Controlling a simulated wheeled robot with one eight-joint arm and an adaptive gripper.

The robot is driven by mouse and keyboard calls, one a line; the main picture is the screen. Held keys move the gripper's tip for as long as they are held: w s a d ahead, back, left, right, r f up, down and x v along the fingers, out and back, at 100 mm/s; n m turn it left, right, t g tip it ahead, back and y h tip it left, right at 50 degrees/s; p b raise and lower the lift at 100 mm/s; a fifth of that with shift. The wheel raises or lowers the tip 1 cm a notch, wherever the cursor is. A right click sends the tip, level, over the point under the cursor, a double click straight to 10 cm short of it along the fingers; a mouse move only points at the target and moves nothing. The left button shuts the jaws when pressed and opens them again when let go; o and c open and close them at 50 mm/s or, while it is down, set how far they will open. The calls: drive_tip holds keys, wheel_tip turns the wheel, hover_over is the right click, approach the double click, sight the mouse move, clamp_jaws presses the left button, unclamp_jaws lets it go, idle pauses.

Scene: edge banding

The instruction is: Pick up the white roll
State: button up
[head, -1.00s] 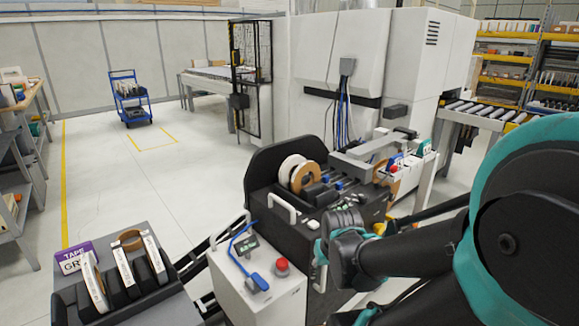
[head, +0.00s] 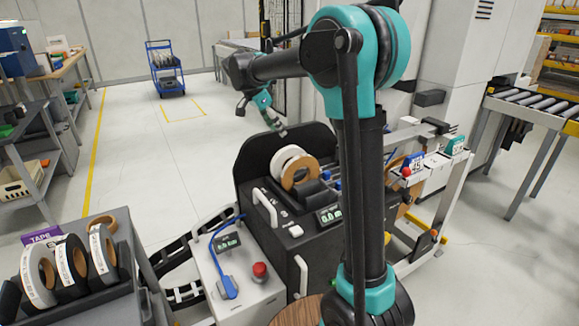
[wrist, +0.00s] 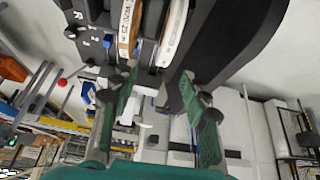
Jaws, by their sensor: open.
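A white roll (head: 283,157) stands upright on the black machine (head: 250,225), beside a brown-cored roll (head: 301,172). In the wrist view the white roll (wrist: 174,32) is at the top, with the brown-edged roll (wrist: 128,28) to its left. My gripper (head: 282,131) is above and close to these rolls in the head view. In the wrist view my gripper (wrist: 158,76) is open, its green fingers apart with no roll between them. The fingertips point towards the white roll, and a gap shows. The lower parts of both rolls are hidden in the head view.
A white control box (head: 245,285) with a red button stands in front of the machine. A black guard plate (head: 255,155) rises behind the rolls. Open floor lies to the left.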

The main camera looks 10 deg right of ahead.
sight(289, 147)
drive_tip(key=x, duration=0.7)
drive_tip(key=w+x, duration=0.1)
drive_tip(key=x, duration=0.3)
drive_tip(key=shift+w+a+f, duration=0.1)
drive_tip(key=shift+a, duration=0.05)
drive_tip(key=shift+x, duration=2.65)
drive_tip(key=shift+w, duration=0.15)
drive_tip(key=shift+c, duration=0.3)
clamp_jaws()
